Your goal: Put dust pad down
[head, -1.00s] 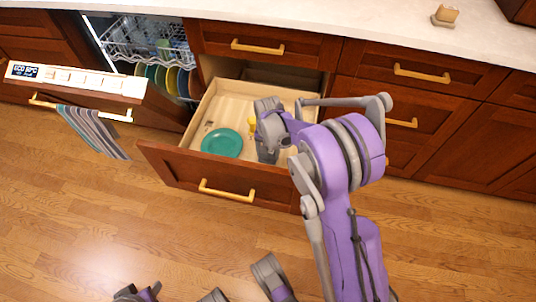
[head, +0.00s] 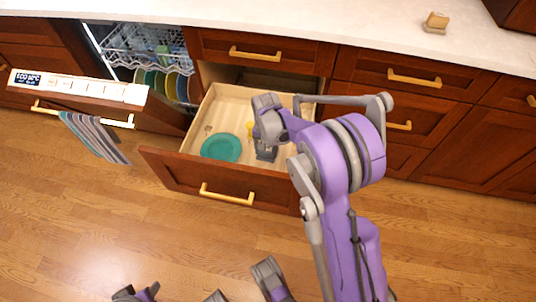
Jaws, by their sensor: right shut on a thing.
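My right gripper (head: 265,150) reaches down into the open drawer (head: 205,107), right of the teal plate. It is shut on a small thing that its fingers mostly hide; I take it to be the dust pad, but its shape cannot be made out. A small yellow item (head: 250,128) shows just left of the gripper, inside the drawer; I cannot tell whether they touch. Dark grey and purple parts of mine show at the bottom edge; my left gripper cannot be clearly made out there.
A teal plate (head: 221,147) lies in the drawer near its front. The dishwasher door (head: 75,90) is open at left, with a striped towel (head: 95,135) hanging from it. A tan block (head: 436,22) sits on the counter (head: 390,25). The drawer's left rear floor has free room.

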